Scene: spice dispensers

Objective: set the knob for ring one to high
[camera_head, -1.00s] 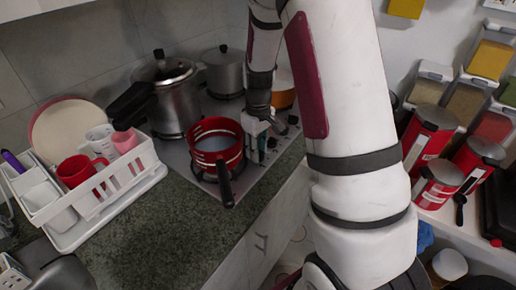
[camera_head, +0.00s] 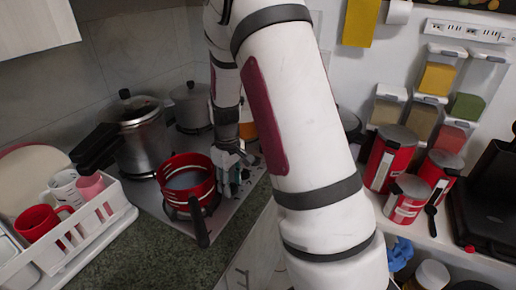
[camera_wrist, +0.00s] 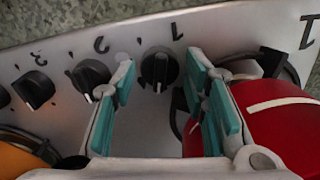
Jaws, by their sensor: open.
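The black knob (camera_wrist: 158,68) by the printed "1" sits on the steel stove panel in the wrist view. My gripper (camera_wrist: 161,60) is open, with one teal-padded finger on each side of this knob; contact cannot be told. Knobs two (camera_wrist: 90,75) and three (camera_wrist: 33,88) are to its left. A red pot (camera_wrist: 275,105) is close beside the right finger, near a large "1" on the panel. In the head view my gripper (camera_head: 232,178) is low at the stove front, right of the red pot (camera_head: 188,182); the knobs are hidden there.
The red pot's black handle (camera_head: 201,225) sticks out over the counter. A steel pressure cooker (camera_head: 140,140) and another pot (camera_head: 190,105) stand behind. A white dish rack (camera_head: 110,225) is at left, and red canisters (camera_head: 390,160) are at right.

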